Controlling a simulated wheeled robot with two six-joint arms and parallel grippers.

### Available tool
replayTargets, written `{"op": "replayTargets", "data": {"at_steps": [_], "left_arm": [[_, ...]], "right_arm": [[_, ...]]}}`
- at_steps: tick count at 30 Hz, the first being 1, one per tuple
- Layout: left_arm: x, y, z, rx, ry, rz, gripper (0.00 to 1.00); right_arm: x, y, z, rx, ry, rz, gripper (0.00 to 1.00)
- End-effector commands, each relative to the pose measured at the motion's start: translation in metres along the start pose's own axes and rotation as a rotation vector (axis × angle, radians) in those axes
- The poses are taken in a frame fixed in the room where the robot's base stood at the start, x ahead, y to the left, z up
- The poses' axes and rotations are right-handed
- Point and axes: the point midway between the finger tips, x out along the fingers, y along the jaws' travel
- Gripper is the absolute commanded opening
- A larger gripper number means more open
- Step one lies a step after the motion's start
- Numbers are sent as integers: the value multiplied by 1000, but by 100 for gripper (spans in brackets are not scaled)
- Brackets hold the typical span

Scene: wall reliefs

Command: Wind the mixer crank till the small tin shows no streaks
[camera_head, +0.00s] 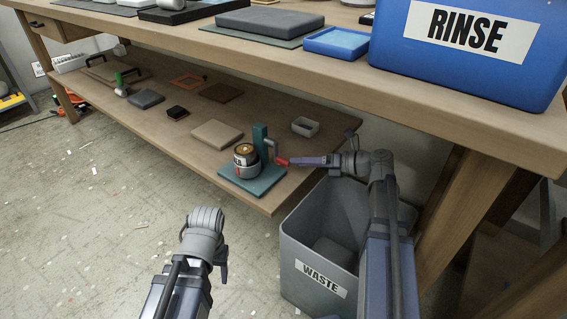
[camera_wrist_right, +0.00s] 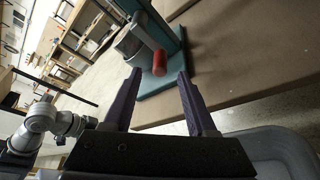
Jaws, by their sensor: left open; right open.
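The mixer stands on a teal base (camera_head: 252,182) on the lower shelf, near its front edge, with a teal post (camera_head: 260,140). A small tin (camera_head: 240,153) with a brown top sits in its grey holder; its label is partly readable and streaks cannot be made out. The red crank handle (camera_head: 282,161) sticks out on the right side. My right gripper (camera_head: 297,161) is open at this handle. In the right wrist view, the red handle (camera_wrist_right: 159,62) shows between and just beyond the open fingertips (camera_wrist_right: 159,76). My left gripper (camera_head: 207,218) is low over the floor, away from the mixer.
A grey WASTE bin (camera_head: 300,250) stands below the right arm, beside the shelf. The upper bench (camera_head: 330,65) overhangs the shelf and carries a blue RINSE tub (camera_head: 440,70). A tan block (camera_head: 216,134) and a small grey tray (camera_head: 305,126) lie near the mixer.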

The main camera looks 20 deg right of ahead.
Motion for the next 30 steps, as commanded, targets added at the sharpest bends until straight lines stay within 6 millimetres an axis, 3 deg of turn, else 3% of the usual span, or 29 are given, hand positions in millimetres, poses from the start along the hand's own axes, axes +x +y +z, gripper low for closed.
{"op": "replayTargets", "data": {"at_steps": [6, 12, 24, 30], "left_arm": [[12, 1, -1, 0, 0, 0, 57], [17, 2, -1, 0, 0, 0, 57], [18, 2, -1, 0, 0, 0, 57], [18, 2, -1, 0, 0, 0, 57]], "right_arm": [[36, -2, -2, -3, 3, 2, 57], [59, -1, -1, -2, 1, 1, 57], [66, 0, 0, -2, 0, -1, 57], [66, 0, 0, -2, 0, -1, 37]]}}
